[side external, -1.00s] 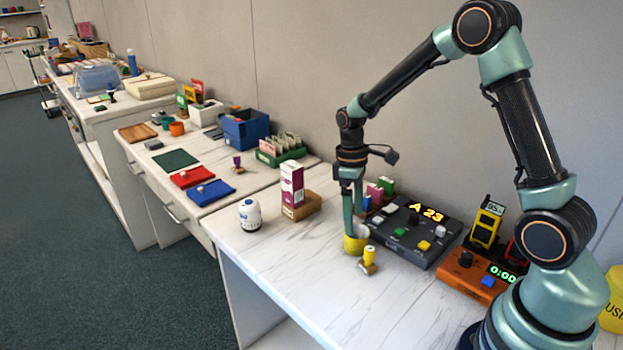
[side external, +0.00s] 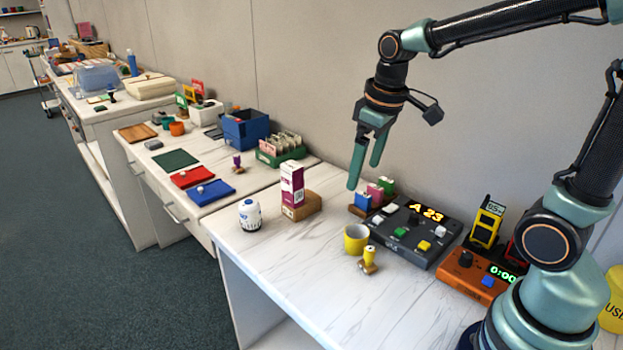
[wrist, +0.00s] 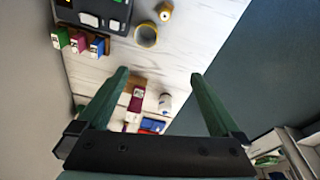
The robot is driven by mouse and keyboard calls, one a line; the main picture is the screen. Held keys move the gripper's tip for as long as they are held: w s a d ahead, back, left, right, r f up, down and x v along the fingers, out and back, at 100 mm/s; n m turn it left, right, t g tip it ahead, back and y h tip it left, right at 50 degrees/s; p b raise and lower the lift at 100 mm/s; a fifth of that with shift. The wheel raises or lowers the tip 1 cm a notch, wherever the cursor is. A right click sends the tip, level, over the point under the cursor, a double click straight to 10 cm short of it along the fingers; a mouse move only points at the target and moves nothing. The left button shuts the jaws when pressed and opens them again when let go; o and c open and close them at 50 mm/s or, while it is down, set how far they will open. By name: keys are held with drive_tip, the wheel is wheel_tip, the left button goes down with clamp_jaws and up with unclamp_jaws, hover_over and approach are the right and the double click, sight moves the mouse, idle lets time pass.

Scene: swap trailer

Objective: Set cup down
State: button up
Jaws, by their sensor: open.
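A yellow cup (side external: 356,238) stands upright on the white marbled counter (side external: 290,262), left of a small yellow-handled stamp (side external: 368,259). The cup also shows in the wrist view (wrist: 147,35), with its open top facing the camera. My gripper (side external: 362,176) is open and empty in the air above the counter, clear of the cup. In the wrist view my gripper's fingers (wrist: 160,76) are wide apart with nothing between them touching.
A dark panel (side external: 415,232) reading "A 23" stands right of the cup, with small coloured boxes (side external: 375,194) behind. An orange timer box (side external: 477,275) is farther right. A white canister (side external: 249,215) and a tall purple-white box (side external: 292,186) stand left. The front counter is clear.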

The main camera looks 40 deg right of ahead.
drive_tip(key=s+a+r+m+t, duration=0.2)
drive_tip(key=s+t, duration=0.1)
drive_tip(key=s, duration=0.2)
drive_tip(key=shift+s+a, duration=0.35)
drive_tip(key=shift+s, duration=0.15)
drive_tip(key=shift+c, duration=1.1)
drive_tip(key=m+g, duration=0.2)
drive_tip(key=m, duration=0.4)
approach(358, 228)
drive_tip(key=a+f, duration=0.2)
drive_tip(key=shift+x, duration=3)
drive_tip(key=shift+s, duration=0.15)
